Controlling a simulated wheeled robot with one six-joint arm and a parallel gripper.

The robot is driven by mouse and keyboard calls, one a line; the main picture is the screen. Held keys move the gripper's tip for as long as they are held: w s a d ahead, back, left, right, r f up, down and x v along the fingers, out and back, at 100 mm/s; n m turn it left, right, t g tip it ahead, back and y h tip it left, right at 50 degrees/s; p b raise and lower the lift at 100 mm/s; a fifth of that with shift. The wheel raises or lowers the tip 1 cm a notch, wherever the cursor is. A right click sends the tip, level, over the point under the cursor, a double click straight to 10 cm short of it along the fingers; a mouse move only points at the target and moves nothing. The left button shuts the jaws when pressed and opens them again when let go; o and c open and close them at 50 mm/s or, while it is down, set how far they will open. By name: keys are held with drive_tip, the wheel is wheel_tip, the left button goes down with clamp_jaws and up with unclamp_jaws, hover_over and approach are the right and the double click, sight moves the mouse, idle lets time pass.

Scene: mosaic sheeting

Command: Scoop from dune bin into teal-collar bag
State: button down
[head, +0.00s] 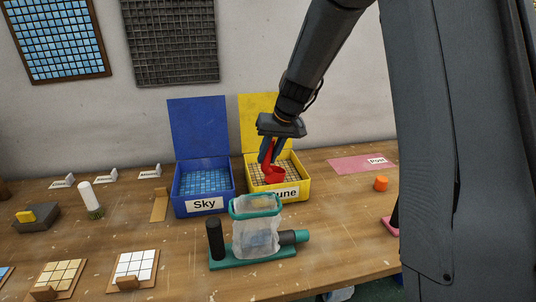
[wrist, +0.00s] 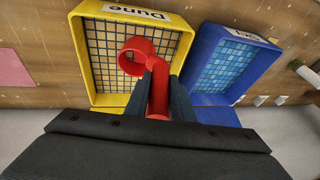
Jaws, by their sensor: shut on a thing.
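My gripper (head: 268,152) is shut on a red scoop (head: 273,175) and holds it over the yellow dune bin (head: 292,203), whose lid stands open. In the wrist view the scoop (wrist: 136,52) hangs over the tan tiles, its round bowl at the near-left end; I cannot tell whether it touches them or holds any. The gripper fingers (wrist: 163,85) clasp its handle. The clear bag with the teal collar (head: 257,208) stands in front of the bins on a teal stand (head: 255,257). The bag looks open at the top.
The blue Sky bin (head: 205,208), lid open, stands left of the dune bin. An orange cylinder (head: 381,184) and a pink mat (head: 350,164) lie to the right. Tile boards (head: 135,270) and a white-topped brush (head: 89,197) are at left.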

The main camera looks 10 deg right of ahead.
idle(0.3)
wheel_tip(320, 180, up, 8)
drive_tip(key=h+p, duration=0.2)
drive_tip(key=p, duration=0.8)
drive_tip(key=shift+t, duration=0.3)
drive_tip(key=shift+n+h, duration=0.4)
drive_tip(key=shift+h, duration=0.2)
drive_tip(key=shift+r+p, duration=1.95)
drive_tip(key=shift+r, duration=0.55)
